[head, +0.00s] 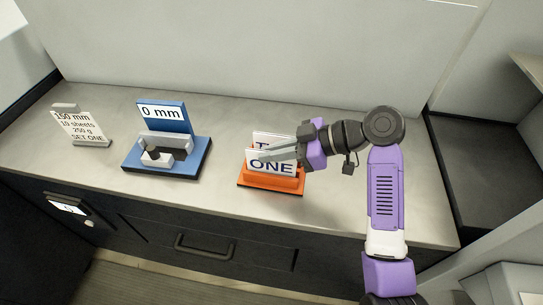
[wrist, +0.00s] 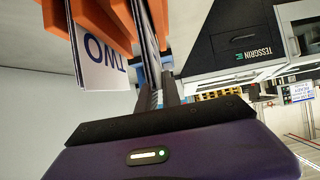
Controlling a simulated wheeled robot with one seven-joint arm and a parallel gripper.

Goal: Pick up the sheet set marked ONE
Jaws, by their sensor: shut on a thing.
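The sheet set marked ONE (head: 272,168) is a white upright card at the front of an orange holder (head: 270,188) on the bench. My gripper (head: 268,154) reaches in from the right and is shut on its upper part. In the wrist view, the held set (wrist: 143,30) is a thin edge between my gripper's fingers (wrist: 150,50). The sheet set marked TWO (head: 272,138) stands just behind it, mostly hidden in the head view. TWO (wrist: 100,62) shows its label in the wrist view, beside the fingers. The lower edge of ONE appears still within the holder.
A blue stand marked 0 mm (head: 165,140) with a grey clamp-like part sits left of the holder. A white sign reading 150 mm, SET ONE (head: 80,125) stands at the far left. The bench (head: 225,125) is bare between them, with a wall behind.

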